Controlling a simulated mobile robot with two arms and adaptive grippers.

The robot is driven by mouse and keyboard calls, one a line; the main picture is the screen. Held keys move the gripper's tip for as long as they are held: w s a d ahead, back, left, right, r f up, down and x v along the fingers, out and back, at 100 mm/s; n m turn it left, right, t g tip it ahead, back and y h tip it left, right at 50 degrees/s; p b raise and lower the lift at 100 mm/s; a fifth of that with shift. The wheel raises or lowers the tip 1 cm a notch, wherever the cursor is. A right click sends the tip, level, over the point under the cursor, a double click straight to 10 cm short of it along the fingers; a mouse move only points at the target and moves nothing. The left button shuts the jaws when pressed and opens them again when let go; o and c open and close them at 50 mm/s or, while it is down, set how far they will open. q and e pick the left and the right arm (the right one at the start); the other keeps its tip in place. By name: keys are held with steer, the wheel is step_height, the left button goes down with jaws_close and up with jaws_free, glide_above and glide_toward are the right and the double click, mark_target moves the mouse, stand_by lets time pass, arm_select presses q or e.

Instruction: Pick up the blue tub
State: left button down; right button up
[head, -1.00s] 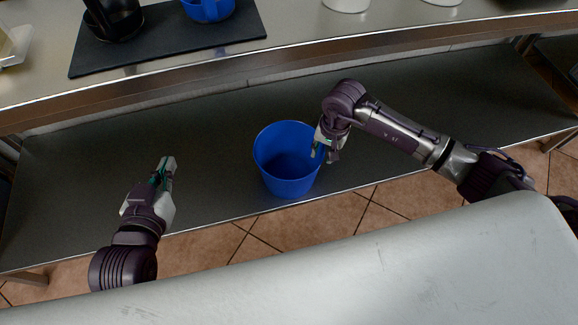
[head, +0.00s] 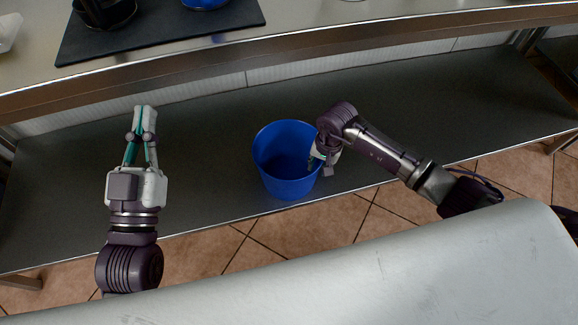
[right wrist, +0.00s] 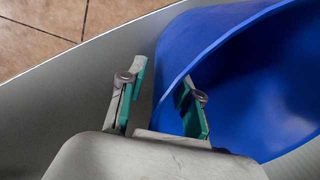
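The blue tub (head: 290,187) stands upright and empty on the lower grey metal shelf, near its front edge. My right gripper (head: 318,160) is at the tub's right rim in the head view. In the right wrist view the tub (right wrist: 225,45) fills the right side. There my right gripper (right wrist: 163,98) is open, one finger outside the tub wall and the other inside, with the rim between them and gaps visible. My left gripper (head: 145,112) is over the shelf to the left of the tub, apart from it, empty, its fingertips together.
The upper counter (head: 320,60) overhangs the back of the lower shelf (head: 430,115). A dark mat (head: 160,35) on it carries a black pot and a blue item. The lower shelf is bare on both sides of the tub. Tiled floor (head: 310,225) lies in front.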

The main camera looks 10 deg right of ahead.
jaws_close()
steer(key=shift+r, duration=0.15)
stand_by(0.5)
